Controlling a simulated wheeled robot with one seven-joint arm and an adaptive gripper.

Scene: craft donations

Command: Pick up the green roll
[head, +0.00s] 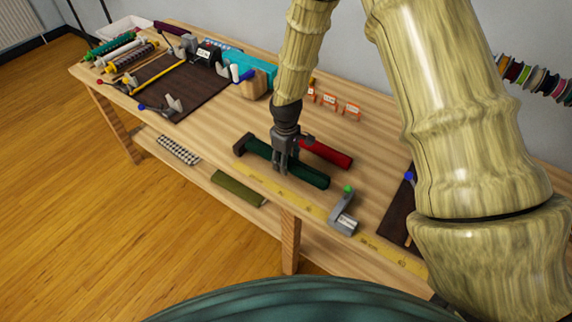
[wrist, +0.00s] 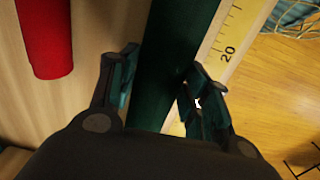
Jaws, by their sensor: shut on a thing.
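The green roll (head: 308,175) is a long dark green cylinder lying at a slant near the front edge of the wooden table (head: 375,131). My gripper (head: 284,169) reaches down over its middle, with its fingers hiding part of it. In the wrist view the green roll (wrist: 165,75) runs between my two fingers (wrist: 158,88), one on each side. The gripper is shut on the roll. I cannot tell whether the roll is clear of the tabletop.
A red roll (head: 327,153) lies just behind the green one. A yellow measuring tape (head: 285,194) runs along the front edge. A grey clamp-like tool with a green knob (head: 343,213) stands to the right. Small orange-framed cards (head: 330,101) stand behind. Several rolls lie far left.

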